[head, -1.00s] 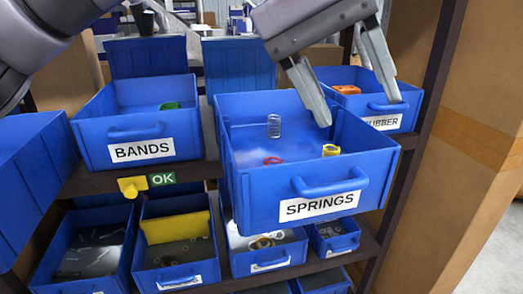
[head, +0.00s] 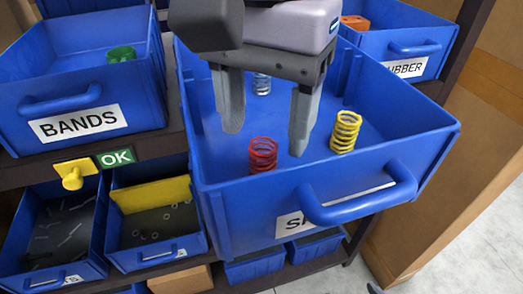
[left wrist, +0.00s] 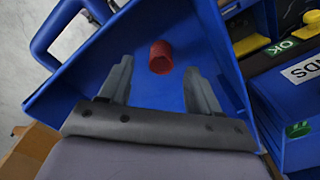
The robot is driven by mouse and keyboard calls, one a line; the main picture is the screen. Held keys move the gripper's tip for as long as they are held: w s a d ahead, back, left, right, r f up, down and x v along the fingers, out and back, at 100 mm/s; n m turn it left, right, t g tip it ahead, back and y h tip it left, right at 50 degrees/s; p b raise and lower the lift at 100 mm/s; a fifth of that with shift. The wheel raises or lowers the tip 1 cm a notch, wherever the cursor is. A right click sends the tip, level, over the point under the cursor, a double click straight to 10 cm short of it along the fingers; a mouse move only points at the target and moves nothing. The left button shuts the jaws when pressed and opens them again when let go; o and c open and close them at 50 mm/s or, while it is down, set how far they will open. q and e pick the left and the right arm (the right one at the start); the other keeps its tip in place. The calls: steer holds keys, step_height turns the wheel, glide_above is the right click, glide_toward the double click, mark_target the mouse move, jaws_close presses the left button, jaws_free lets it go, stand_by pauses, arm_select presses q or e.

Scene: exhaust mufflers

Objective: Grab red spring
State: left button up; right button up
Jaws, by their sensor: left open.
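The red spring (head: 262,155) stands inside the open blue SPRINGS bin (head: 245,215), near its front wall. It also shows in the left wrist view (left wrist: 161,57), ahead of the fingertips and between their lines. My left gripper (head: 262,142) is open and empty, pointing down into the bin above and just behind the red spring, with no visible contact. A yellow spring (head: 345,132) stands to the right of the fingers. A silver spring (head: 262,84) is partly hidden behind the gripper. My right gripper is not in view.
The BANDS bin (head: 68,125) with a green item (head: 121,54) is at left. The RUBBER bin (head: 405,68) with an orange item (head: 355,22) is at right. Smaller bins with metal parts are on the shelf below. The SPRINGS bin's handle (head: 358,205) sticks out in front.

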mark_target(265, 143)
arm_select(q)
steer(key=shift+w+f, duration=0.1)
steer(key=shift+f, duration=2.2)
steer(key=c, duration=1.1)
steer(key=shift+r, duration=0.1)
